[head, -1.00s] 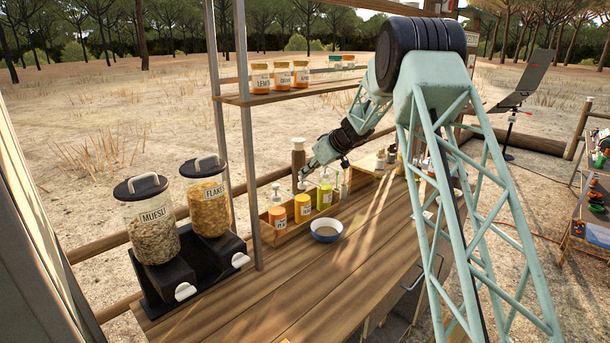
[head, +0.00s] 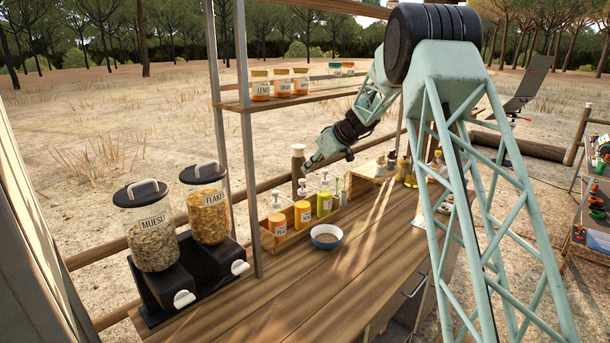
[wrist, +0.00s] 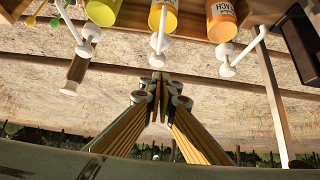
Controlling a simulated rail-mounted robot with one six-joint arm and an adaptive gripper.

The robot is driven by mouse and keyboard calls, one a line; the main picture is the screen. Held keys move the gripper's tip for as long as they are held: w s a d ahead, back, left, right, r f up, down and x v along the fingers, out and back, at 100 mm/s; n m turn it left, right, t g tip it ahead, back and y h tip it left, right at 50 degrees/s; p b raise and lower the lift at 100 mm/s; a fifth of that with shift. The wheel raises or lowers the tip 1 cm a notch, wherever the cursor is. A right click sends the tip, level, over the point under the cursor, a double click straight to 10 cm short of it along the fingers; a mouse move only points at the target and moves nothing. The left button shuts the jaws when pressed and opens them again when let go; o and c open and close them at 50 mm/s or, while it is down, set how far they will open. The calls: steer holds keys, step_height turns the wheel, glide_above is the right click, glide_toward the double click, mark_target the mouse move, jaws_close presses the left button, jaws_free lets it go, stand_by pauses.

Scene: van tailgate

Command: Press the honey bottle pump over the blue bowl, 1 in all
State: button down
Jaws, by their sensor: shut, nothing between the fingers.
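The blue bowl (head: 326,240) sits on the wooden counter, in front of the pump bottles. A row of bottles with white pumps stands behind it in a wooden tray: an orange one (head: 277,228), a yellow-orange one (head: 303,212) and a yellow one (head: 324,204). I cannot read which is honey. My gripper (head: 306,169) is shut and empty, just above the pump of the yellow-orange bottle, apart from it. In the wrist view the shut fingertips (wrist: 159,92) point toward the pumps, with the yellow-orange bottle (wrist: 163,17) ahead. The bowl is not in the wrist view.
A tall brown bottle (head: 298,172) stands right behind my gripper. A shelf (head: 300,93) with jars is above to the left. Two cereal dispensers (head: 152,240) stand at left. More bottles (head: 403,168) stand at right. The front counter is clear.

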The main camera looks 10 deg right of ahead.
steer(key=v, duration=0.8)
stand_by(0.4)
steer(key=s+a+r+m+g+h, duration=0.1)
steer(key=s+a+r, duration=0.3)
steer(key=s, duration=0.9)
steer(key=s+a+r+m+g, duration=0.1)
steer(key=s+r, duration=0.5)
steer(key=s, duration=0.6)
steer(key=s+a+r+m+h, duration=0.1)
steer(key=s+a+r, duration=0.25)
steer(key=s, duration=0.95)
steer(key=s+d+f+m+h, duration=0.1)
steer(key=s+d+f+m, duration=0.1)
steer(key=s, duration=1.8)
steer(key=s+d+f+m+g+h, duration=0.1)
steer(key=s+d+f+m+h, duration=0.1)
steer(key=s, duration=1.9)
steer(key=shift+d+f, duration=0.6)
steer(key=shift+f, duration=0.3)
